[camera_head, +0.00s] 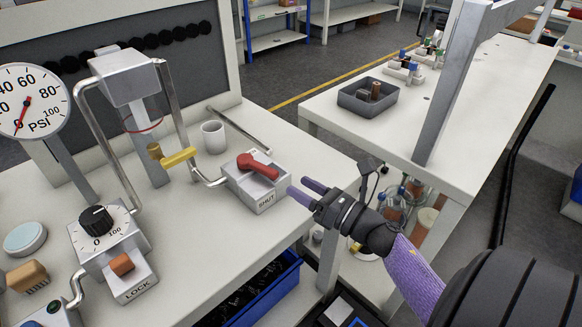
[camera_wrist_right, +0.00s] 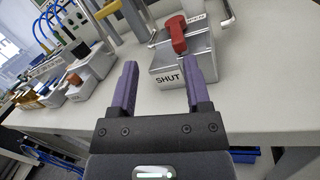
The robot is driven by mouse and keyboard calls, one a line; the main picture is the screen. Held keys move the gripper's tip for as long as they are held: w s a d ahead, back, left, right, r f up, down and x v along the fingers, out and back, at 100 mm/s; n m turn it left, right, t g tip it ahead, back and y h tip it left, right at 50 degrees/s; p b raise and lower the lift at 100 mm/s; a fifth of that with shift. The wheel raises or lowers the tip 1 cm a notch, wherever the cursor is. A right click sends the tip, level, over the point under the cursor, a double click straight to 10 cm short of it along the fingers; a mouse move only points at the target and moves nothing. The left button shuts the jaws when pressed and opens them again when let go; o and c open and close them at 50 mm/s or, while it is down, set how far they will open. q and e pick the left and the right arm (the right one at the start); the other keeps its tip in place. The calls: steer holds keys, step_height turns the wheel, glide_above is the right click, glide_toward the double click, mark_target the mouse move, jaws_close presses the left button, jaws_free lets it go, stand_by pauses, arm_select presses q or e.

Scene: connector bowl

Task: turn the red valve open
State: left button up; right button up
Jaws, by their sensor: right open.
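The red valve (camera_head: 258,166) is a lever handle on top of a grey metal box (camera_head: 262,195) with a "SHUT" label on its front. The box stands near the right edge of the left bench. My right gripper (camera_head: 301,189) is open and empty, to the right of the box and apart from the valve. In the right wrist view the red valve (camera_wrist_right: 178,35) lies ahead, beyond the purple fingers (camera_wrist_right: 160,80) and toward the right one. My left gripper is in neither view.
A pipe (camera_head: 203,180) joins the box on its left. A second bench (camera_head: 400,140) stands to the right across a gap.

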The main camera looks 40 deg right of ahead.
mark_target(277, 174)
steer(key=d+f+n+g, duration=0.1)
steer(key=n, duration=0.1)
steer(key=shift+w+d+f+n, duration=0.1)
steer(key=shift+d+f+n, duration=0.1)
steer(key=shift+n, duration=0.2)
steer(key=shift+w+d+n+b, duration=0.1)
steer(key=shift+d+n+b, duration=0.2)
steer(key=shift+n, duration=0.2)
steer(key=x, duration=0.9)
steer(key=shift+a, duration=0.2)
steer(key=shift+w+a, duration=0.1)
steer(key=shift+w, duration=0.25)
steer(key=c, duration=0.7)
jaws_close()
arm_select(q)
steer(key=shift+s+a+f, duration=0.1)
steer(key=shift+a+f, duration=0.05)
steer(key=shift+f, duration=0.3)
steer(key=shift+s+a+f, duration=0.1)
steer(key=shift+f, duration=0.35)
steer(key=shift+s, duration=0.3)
